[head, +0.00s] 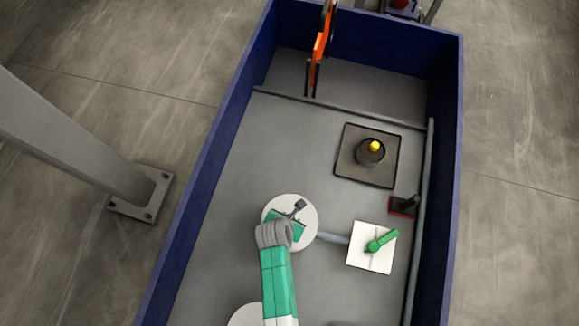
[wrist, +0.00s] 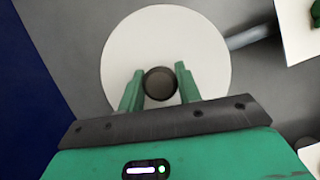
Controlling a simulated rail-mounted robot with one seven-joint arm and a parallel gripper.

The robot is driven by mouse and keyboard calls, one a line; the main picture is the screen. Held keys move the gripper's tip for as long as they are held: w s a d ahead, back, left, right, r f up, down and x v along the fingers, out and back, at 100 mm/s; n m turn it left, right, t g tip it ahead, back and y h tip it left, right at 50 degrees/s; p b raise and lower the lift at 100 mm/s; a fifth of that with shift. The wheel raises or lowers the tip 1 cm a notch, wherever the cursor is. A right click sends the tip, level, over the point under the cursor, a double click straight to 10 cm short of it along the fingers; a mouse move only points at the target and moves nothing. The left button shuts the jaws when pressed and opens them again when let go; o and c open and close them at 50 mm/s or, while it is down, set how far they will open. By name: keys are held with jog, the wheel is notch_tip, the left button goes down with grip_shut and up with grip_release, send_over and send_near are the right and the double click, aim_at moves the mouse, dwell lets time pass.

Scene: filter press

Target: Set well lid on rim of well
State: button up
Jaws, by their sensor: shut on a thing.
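My gripper (wrist: 160,83) is shut on a dark round piece (wrist: 160,83), with one green finger on each side of it. A white disc (wrist: 125,50) spreads behind this piece; it also shows under my gripper in the head view (head: 309,232). I cannot tell whether piece and disc are one lid, or whether the disc touches the floor. Toward the back right, a dark round cylinder (head: 365,157) with a yellow ball (head: 375,146) on top stands on a dark square plate (head: 350,172). No part is clearly recognisable as the well; its rim cannot be made out.
A white square (head: 358,260) with a green handle (head: 382,240) lies to the right. A small dark-red block (head: 404,207) is by the right pipe (head: 424,185). Blue walls (head: 205,165) bound the area; an orange part (head: 318,50) stands at the back.

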jog(key=o, duration=1.2)
jog(key=p+v, duration=0.3)
jog(key=v, duration=0.4)
jog(key=shift+s+r, duration=0.2)
jog(key=shift+r, duration=0.15)
